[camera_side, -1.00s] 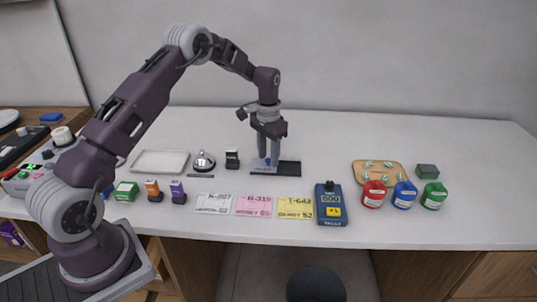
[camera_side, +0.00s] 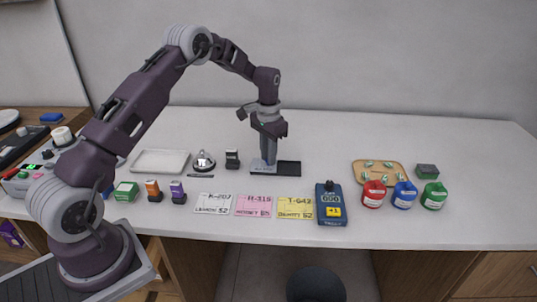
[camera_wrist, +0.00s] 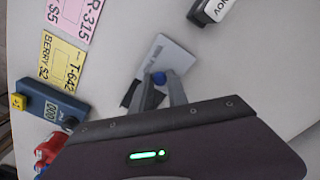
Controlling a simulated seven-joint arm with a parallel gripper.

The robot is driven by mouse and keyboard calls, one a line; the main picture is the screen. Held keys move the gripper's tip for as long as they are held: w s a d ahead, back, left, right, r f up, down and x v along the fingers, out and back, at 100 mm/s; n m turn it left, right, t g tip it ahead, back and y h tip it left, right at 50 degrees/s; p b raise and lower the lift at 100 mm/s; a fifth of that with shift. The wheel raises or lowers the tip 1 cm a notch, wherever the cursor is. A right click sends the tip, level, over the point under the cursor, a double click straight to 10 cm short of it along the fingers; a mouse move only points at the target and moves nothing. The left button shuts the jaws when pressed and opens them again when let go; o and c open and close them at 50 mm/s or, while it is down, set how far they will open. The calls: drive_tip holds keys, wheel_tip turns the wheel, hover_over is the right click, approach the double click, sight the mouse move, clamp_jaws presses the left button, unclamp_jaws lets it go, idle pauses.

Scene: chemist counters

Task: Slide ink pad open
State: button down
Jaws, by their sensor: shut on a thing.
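The ink pad (camera_side: 289,168) is a low dark rectangle on the counter below my gripper. A light grey lid covers its left part in the side view, and dark surface shows on the right. My gripper (camera_side: 268,161) points straight down at the lid. The fingers hide the knob in the side view.
A black stamp (camera_side: 232,159) and a bell (camera_side: 204,161) stand left of the pad. Cards (camera_side: 254,206) and a blue device (camera_side: 331,204) lie in front. Ink bottles (camera_side: 404,195) and a wooden board (camera_side: 379,173) are at right. The counter behind is clear.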

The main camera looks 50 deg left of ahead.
sight(290, 168)
idle(0.8)
drive_tip(key=w+d, duration=0.4)
drive_tip(key=w, duration=0.1)
drive_tip(key=shift+d, duration=0.4)
drive_tip(key=c, duration=1.3)
unclamp_jaws()
drive_tip(key=shift+s, duration=0.1)
wheel_tip(290, 168, up, 7)
drive_tip(key=shift+r, duration=0.15)
